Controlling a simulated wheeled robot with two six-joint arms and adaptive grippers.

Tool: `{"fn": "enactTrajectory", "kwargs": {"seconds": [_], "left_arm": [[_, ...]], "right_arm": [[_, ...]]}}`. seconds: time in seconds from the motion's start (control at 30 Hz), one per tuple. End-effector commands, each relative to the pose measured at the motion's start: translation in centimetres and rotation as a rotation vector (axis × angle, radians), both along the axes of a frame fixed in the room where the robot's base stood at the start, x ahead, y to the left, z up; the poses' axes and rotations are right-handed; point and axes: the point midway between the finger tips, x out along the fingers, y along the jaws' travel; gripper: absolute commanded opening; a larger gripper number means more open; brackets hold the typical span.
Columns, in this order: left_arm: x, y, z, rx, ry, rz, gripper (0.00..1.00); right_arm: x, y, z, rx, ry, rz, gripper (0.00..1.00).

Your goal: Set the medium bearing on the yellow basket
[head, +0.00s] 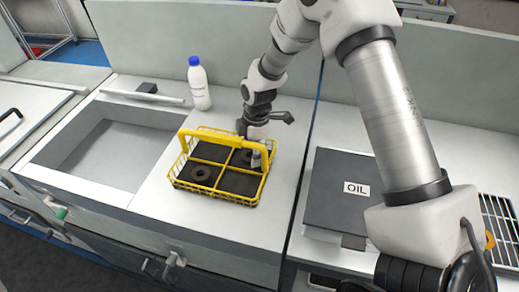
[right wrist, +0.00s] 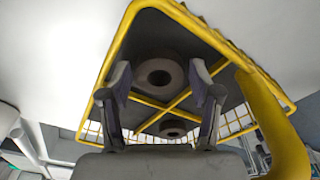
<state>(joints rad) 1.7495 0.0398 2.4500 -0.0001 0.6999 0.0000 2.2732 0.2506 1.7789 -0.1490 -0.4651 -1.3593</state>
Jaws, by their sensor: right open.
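The yellow basket (head: 222,198) stands on the light counter, with a wire rim, a handle and dividers making several dark-floored compartments. One dark ring-shaped bearing (head: 200,173) lies in its front left compartment. A second bearing (right wrist: 160,77) lies in another compartment, partly hidden by my right gripper in the head view. I cannot tell by size which bearing is the medium one. My right gripper (head: 257,152) is over the basket's right part, pointing down. In the right wrist view its open, empty fingers (right wrist: 160,88) stand apart, with the second bearing showing between them.
The basket handle (right wrist: 268,120) rises close beside my right gripper. A white bottle with a blue cap (head: 199,85) stands behind the basket. A sink-like recess (head: 105,155) is at left. A dark box marked OIL (head: 335,190) is at right. The counter before the basket is clear.

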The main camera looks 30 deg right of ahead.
Motion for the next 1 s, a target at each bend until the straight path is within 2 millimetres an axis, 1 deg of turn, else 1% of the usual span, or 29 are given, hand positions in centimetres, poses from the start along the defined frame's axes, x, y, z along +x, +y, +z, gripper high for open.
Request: {"fn": "enactTrajectory", "kwargs": {"seconds": [0.03, 0.07, 0.17, 0.3, 0.4, 0.5, 0.63, 1.0], "left_arm": [[0.0, 0.0, 0.2, 0.000, -0.001, 0.000, 0.78], [0.0, 0.0, 0.0, 0.000, -0.001, 0.000, 0.78], [0.0, 0.0, -0.3, 0.000, -0.001, 0.000, 0.78], [0.0, 0.0, -0.7, 0.000, 0.000, 0.000, 0.78], [0.0, 0.0, -0.9, 0.000, 0.000, 0.000, 0.78], [0.0, 0.0, -1.0, 0.000, 0.000, 0.000, 0.78], [0.0, 0.0, -1.0, 0.000, 0.000, 0.000, 0.78], [0.0, 0.0, -1.0, 0.000, -0.001, 0.000, 0.78]], "right_arm": [[0.1, -0.1, 0.8, 0.000, -0.002, 0.000, 0.63], [0.1, -0.1, 1.3, 0.000, -0.003, 0.000, 0.63], [0.0, -0.4, 3.6, 0.001, -0.005, -0.002, 0.63], [-0.1, -0.9, 7.4, 0.001, -0.005, -0.002, 0.63], [-0.2, -1.1, 9.7, 0.001, -0.003, -0.002, 0.63], [-0.3, -1.3, 11.3, 0.001, 0.000, -0.002, 0.63], [-0.4, -1.4, 12.2, 0.001, 0.002, -0.002, 0.63], [-0.4, -1.4, 12.2, 0.001, 0.003, -0.002, 0.63]]}}
